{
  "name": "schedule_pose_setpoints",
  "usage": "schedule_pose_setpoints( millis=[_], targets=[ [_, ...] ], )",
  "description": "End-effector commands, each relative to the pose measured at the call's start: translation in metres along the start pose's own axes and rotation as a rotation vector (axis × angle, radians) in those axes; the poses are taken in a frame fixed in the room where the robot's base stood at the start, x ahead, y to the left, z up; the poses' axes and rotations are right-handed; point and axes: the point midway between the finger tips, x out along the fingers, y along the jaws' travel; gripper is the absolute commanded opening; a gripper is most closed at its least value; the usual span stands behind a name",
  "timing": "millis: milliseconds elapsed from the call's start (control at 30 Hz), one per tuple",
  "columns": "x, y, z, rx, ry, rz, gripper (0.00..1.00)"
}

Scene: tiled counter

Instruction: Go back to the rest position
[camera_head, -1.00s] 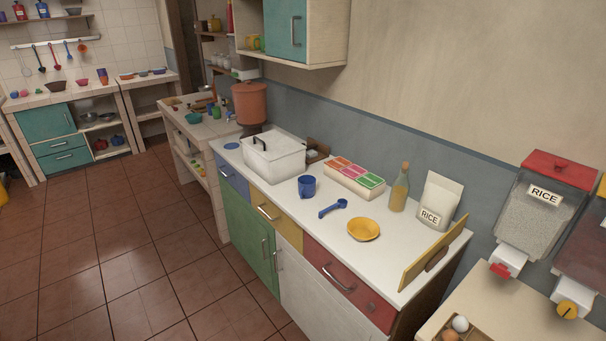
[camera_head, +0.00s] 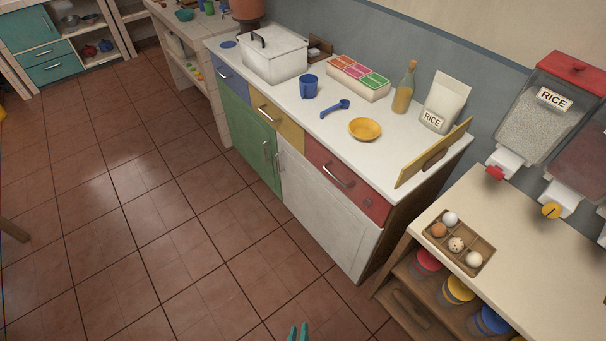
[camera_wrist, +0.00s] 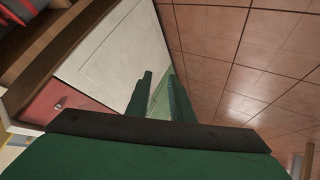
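My gripper (camera_head: 298,332) shows at the bottom edge of the head view as two teal fingertips over the tiled floor, in front of the counter. In the wrist view, my gripper (camera_wrist: 160,85) has its two dark green fingers apart, with a narrow gap between them and nothing held. The cabinet's white door (camera_wrist: 108,52) and red drawer (camera_wrist: 60,102) are beyond the fingers. The rest of the arm is out of the head view.
The white counter (camera_head: 315,118) holds a blue mug (camera_head: 309,88), blue scoop (camera_head: 336,109), yellow bowl (camera_head: 365,129), bottle (camera_head: 403,90) and rice bag (camera_head: 444,101). A side table (camera_head: 520,240) with an egg tray (camera_head: 478,240) stands right. The floor (camera_head: 150,220) is clear at left.

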Motion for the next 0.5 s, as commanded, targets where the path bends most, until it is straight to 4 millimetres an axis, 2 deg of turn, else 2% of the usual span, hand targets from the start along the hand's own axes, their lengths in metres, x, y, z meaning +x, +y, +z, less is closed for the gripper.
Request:
schedule_pose_setpoints(
  millis=[33,267,400,500],
  targets=[
    [-0.021,0.001,-0.002,0.035,0.03,-0.012,0.21],
    [-0.11,0.023,-0.036,0.209,0.202,-0.039,0.21],
    [-0.164,0.047,-0.065,0.311,0.308,-0.031,0.21],
    [-0.198,0.065,-0.085,0.374,0.375,-0.018,0.21]
  ],
)
